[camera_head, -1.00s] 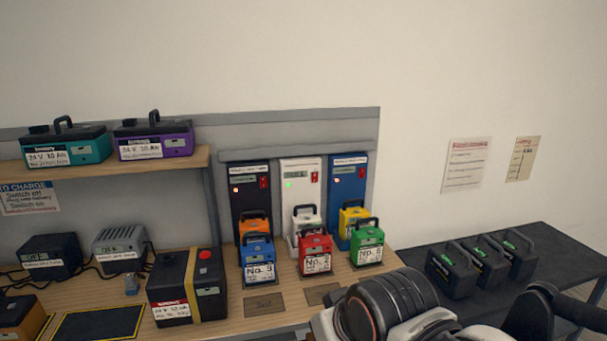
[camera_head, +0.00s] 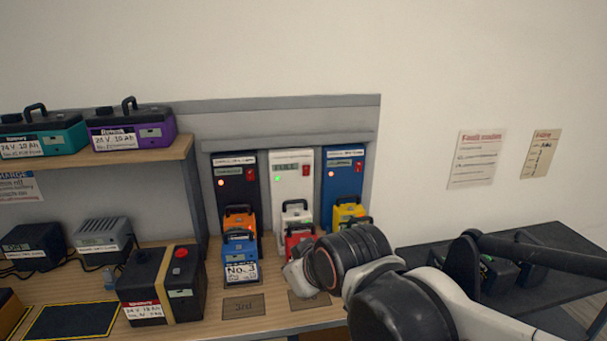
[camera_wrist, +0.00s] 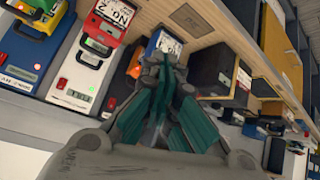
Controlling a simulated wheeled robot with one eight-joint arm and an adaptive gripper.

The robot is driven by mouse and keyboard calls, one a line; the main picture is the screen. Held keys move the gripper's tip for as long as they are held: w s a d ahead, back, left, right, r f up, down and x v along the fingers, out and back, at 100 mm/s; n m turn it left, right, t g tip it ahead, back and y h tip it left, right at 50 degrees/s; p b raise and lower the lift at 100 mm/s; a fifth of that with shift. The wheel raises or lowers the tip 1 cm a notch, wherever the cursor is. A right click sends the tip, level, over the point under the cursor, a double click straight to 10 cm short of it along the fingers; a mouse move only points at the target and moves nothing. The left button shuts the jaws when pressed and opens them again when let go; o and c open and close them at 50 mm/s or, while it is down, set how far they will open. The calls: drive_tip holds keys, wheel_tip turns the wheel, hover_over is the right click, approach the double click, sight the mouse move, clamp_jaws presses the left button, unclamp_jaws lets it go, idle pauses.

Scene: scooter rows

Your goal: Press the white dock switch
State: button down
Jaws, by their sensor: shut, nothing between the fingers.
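The white dock (camera_head: 291,185) stands between the dark dock and the blue dock against the back panel. Its red switch (camera_head: 307,169) is at its upper right. In the wrist view, the white dock (camera_wrist: 83,72) lies left of my gripper, with its red switch (camera_wrist: 91,58) in clear sight. My gripper (camera_wrist: 167,62) shows teal fingers close together, with nothing between them, and is apart from the switch. In the head view my arm's dark joints hide the fingers. A white battery (camera_head: 296,213) sits in the white dock.
The dark dock (camera_head: 236,190) and blue dock (camera_head: 342,180) flank it. A blue battery (camera_head: 240,255) and a partly hidden red one (camera_head: 298,240) stand in front. A black-and-red box (camera_head: 160,287) is at left. The wall above the docks is clear.

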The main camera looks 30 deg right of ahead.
drive_tip(key=w+d+r+n+t+h+p, duration=0.1)
drive_tip(key=w+d+n+t, duration=0.25)
drive_tip(key=w, duration=0.55)
drive_tip(key=w+d+r+n+t+h, duration=0.1)
drive_tip(key=w+d+r+n+t, duration=0.2)
drive_tip(key=w, duration=0.7)
drive_tip(key=w+d+f+n+t+h, duration=0.1)
drive_tip(key=d, duration=0.2)
drive_tip(key=w+d+f+n+t+p, duration=0.1)
drive_tip(key=w+d+n, duration=0.1)
drive_tip(key=d, duration=0.1)
drive_tip(key=w+d+f+n+t+h, duration=0.1)
drive_tip(key=w+d+f+n, duration=0.1)
drive_tip(key=d, duration=0.1)
drive_tip(key=shift+w+d+f+n+h, duration=0.1)
drive_tip(key=shift+w+d+n+h, duration=0.1)
drive_tip(key=shift+d+n+h, duration=0.1)
drive_tip(key=shift+s+d+f+n+h+p, duration=0.1)
drive_tip(key=shift+d+f+n+h+p, duration=0.2)
drive_tip(key=shift+d, duration=0.2)
